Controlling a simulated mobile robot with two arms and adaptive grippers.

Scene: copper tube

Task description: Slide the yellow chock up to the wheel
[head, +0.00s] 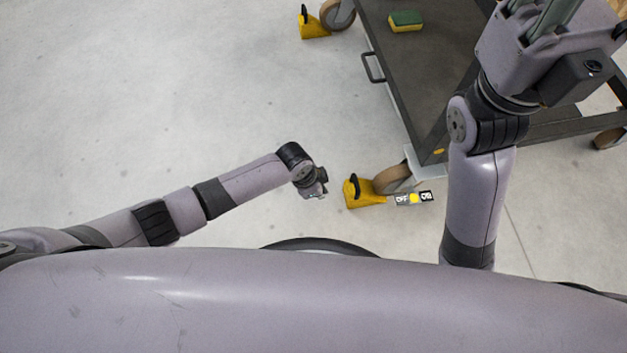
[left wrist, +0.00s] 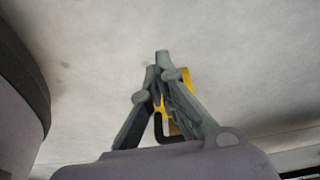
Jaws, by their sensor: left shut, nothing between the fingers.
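The near yellow chock (head: 366,196), with a black handle, sits on the floor at the left of the cart's near caster wheel (head: 392,179). In the head view its right end overlaps the wheel's outline; I cannot tell whether they touch. My left gripper (head: 321,192) is just left of this chock, low and apart from it in this view. In the left wrist view the left gripper (left wrist: 162,68) has its fingertips together and empty, with the yellow chock (left wrist: 186,88) partly hidden behind them. My right gripper (head: 545,12) is over the cart, its fingertips cut off by the top edge.
A dark cart (head: 425,70) with a side handle (head: 373,67) fills the upper right. A green and yellow sponge (head: 405,21) lies on it. A second yellow chock (head: 313,25) is beside the far wheel (head: 338,13). An ON/OFF label (head: 414,198) shows by the near wheel. Floor to the left is clear.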

